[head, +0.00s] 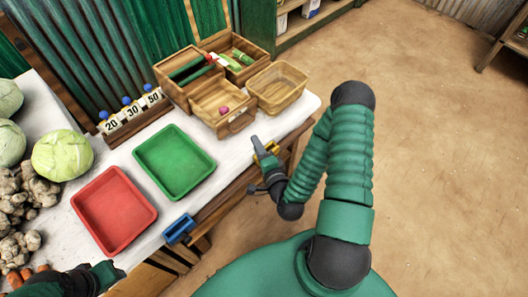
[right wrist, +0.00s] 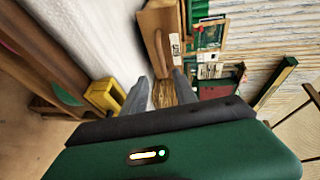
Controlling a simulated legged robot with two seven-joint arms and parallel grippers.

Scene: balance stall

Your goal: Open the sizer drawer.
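The sizer drawer (head: 216,96) appears as an open-topped wooden box with a brown handle (head: 238,121) on its front and a small pink item inside. I cannot tell how far it is pulled out. My right gripper (head: 260,150) is beside the table's edge, in front of the drawer and apart from it. In the right wrist view its two grey fingers (right wrist: 160,92) are spread with nothing gripped, pointing toward the wooden front and its handle (right wrist: 160,52). My left gripper (head: 98,278) is partly in view at the lower left; its fingers are unclear.
A wooden basket (head: 277,87) stands right of the drawer. Green (head: 175,161) and red (head: 114,210) trays lie on the white table, with cabbages (head: 62,155) at left.

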